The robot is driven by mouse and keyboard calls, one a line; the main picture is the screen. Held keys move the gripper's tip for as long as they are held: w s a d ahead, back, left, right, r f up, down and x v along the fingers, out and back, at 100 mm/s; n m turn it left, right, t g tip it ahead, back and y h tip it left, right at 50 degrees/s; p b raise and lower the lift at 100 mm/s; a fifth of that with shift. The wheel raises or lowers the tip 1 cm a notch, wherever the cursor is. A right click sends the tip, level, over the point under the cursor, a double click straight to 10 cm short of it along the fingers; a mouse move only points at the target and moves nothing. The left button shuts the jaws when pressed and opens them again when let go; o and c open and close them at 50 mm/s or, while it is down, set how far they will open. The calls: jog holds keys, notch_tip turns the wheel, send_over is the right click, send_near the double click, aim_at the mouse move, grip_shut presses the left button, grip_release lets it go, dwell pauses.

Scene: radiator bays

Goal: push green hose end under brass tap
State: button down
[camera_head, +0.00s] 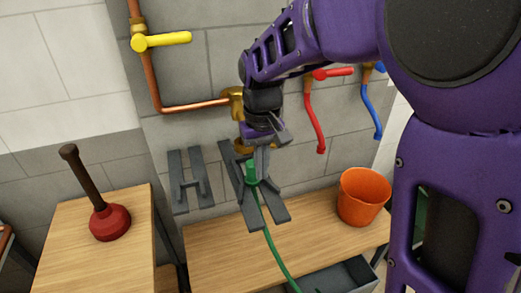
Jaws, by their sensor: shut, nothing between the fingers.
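The green hose end (251,172) stands upright in a dark grey forked holder (274,214) that juts out from the wall. Its green hose (272,247) runs down and forward over the wooden bench. The brass tap (236,96) is on the grey wall above, at the end of a copper pipe. Its lower brass part (241,147) shows just above and left of the hose end, partly hidden by my gripper. My gripper (262,163) points down beside the hose end, on its right, shut and empty. I cannot tell whether it touches the hose end.
A second grey holder (190,182) is empty on the left. An orange bucket (362,197) stands on the bench (215,250) at right. A red plunger (110,222) is on the left bench. Red (314,110) and blue (371,108) hooked pipes hang right. A yellow-handled valve (160,40) is upper left.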

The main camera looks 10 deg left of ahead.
aim_at(252, 172)
jog(key=w+a+f, duration=0.1)
jog(key=w+f, duration=0.2)
jog(key=f, duration=0.4)
jog(key=shift+w+a+f+b, duration=0.3)
jog(key=shift+w+a, duration=0.05)
jog(key=shift+a, duration=0.05)
jog(key=w, duration=0.1)
jog(key=w+a, duration=0.1)
jog(key=w, duration=0.1)
jog(key=shift+w+a+p, duration=0.1)
jog(key=shift+a+p, duration=0.2)
jog(key=shift+p, duration=0.1)
jog(key=shift+d, duration=0.1)
